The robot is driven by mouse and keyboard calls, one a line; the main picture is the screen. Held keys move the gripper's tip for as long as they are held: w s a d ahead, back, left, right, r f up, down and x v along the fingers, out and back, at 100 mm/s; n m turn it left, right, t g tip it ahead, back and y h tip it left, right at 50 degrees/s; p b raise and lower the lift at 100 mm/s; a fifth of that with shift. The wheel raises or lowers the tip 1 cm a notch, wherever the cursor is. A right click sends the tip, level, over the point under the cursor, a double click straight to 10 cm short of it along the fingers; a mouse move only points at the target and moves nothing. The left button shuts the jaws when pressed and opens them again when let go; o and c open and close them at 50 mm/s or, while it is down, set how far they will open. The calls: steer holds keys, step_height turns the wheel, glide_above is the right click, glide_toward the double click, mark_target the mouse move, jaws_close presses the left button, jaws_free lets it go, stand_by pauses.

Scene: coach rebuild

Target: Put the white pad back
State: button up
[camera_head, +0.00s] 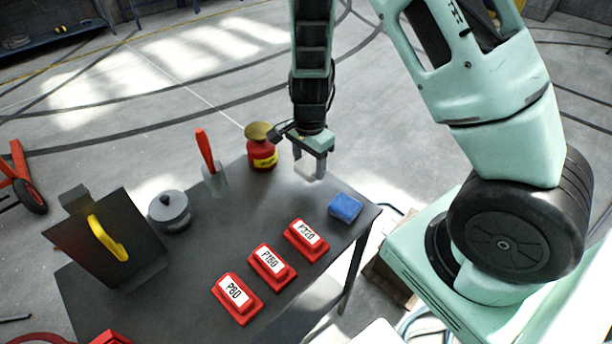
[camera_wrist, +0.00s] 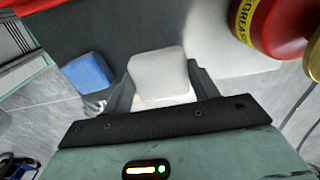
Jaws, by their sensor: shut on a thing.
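The white pad (camera_wrist: 158,76) is a pale block with rounded corners between the fingers in the wrist view. It also shows in the head view (camera_head: 308,171), below the fingertips. My gripper (camera_head: 309,168) is shut on it, above the far right part of the dark table (camera_head: 203,266). The gripper's fingers (camera_wrist: 160,92) stand on either side of the pad in the wrist view. I cannot tell the gap between pad and table top. A blue pad (camera_head: 345,207) lies near the table's right corner, apart from the gripper, and shows in the wrist view (camera_wrist: 88,73).
Red blocks labelled P80 (camera_head: 237,297), P180 (camera_head: 271,266) and P320 (camera_head: 306,239) lie in a row.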

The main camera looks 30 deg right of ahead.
mark_target(309, 174)
steer(key=shift+f, duration=2.25)
steer(key=o, duration=0.9)
steer(key=shift+o, duration=0.2)
step_height(309, 174, up, 12)
steer(key=shift+f+p, duration=0.15)
steer(key=shift+p, duration=0.3)
steer(key=s+a+r+n+y, duration=0.1)
steer(key=s+a+r+n, duration=0.25)
steer(key=a+n, duration=0.2)
steer(key=s+a+r+n+y, duration=0.1)
steer(key=s+a+r+n, duration=0.25)
steer(key=a, duration=0.35)
steer(key=s+a+r+n, duration=0.2)
steer(key=s+n, duration=0.5)
steer(key=s+a+r+n+h, duration=0.1)
steer(key=s+a+r+n, duration=0.2)
steer(key=s+n, duration=0.4)
steer(key=shift+s+a+n, duration=0.3)
steer(key=shift+s+a, duration=0.05)
steer(key=shift+s, duration=0.05)
steer(key=shift+r, duration=0.1)
